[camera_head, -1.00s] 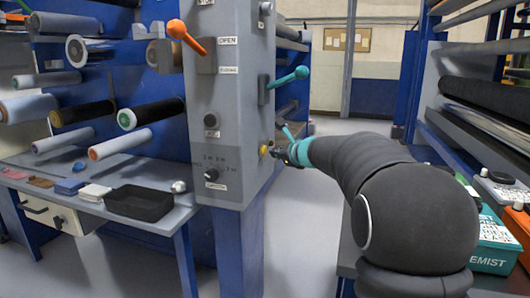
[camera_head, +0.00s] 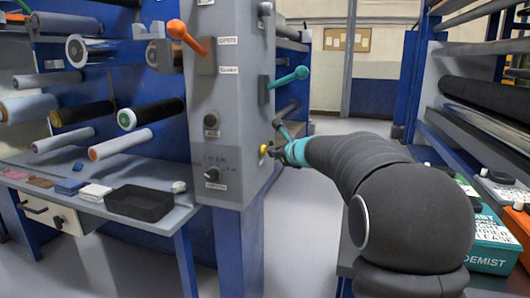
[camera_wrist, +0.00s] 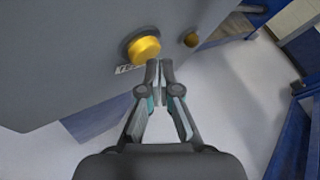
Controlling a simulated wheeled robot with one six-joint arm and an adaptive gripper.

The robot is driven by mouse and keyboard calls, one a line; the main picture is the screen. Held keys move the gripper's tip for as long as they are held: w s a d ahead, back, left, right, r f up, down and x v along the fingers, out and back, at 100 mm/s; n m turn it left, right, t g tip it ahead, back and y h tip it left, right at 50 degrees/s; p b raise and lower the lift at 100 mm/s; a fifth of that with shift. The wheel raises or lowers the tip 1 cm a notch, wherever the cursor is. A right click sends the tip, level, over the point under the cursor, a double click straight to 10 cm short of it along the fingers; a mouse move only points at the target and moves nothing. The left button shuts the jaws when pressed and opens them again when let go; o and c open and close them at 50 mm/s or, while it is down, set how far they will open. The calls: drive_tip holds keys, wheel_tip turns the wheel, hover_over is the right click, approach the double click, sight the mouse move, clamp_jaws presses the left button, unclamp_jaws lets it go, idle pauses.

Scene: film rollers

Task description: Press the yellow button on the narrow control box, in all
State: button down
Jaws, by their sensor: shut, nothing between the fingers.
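The narrow control box (camera_head: 229,120) is a tall grey column in the head view. A round yellow button (camera_head: 263,150) sits low on its right side face. In the wrist view the yellow button (camera_wrist: 145,48) is large, on a dark collar, with a label partly hidden beside it. My gripper (camera_wrist: 160,64) is shut and empty, its tips just below and right of the button in that view. I cannot tell whether they touch it. In the head view my gripper (camera_head: 276,138) is small, close beside the box's side face.
A smaller brass-yellow knob (camera_wrist: 191,40) is right of the button in the wrist view. A teal lever (camera_head: 290,77) juts from the box's side above my gripper, an orange lever (camera_head: 186,36) from its front. The aisle floor is clear.

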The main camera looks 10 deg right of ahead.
drive_tip(key=shift+w+a, duration=0.25)
drive_tip(key=shift+a, duration=0.2)
idle(0.8)
drive_tip(key=shift+d, duration=0.1)
drive_tip(key=shift+s+d, duration=0.45)
drive_tip(key=shift+d, duration=0.25)
drive_tip(key=d, duration=0.1)
drive_tip(key=s+d, duration=0.1)
drive_tip(key=d, duration=0.1)
drive_tip(key=s+d+b, duration=0.1)
drive_tip(key=shift+s+d, duration=0.15)
drive_tip(key=shift+s, duration=0.1)
idle(0.5)
idle(0.5)
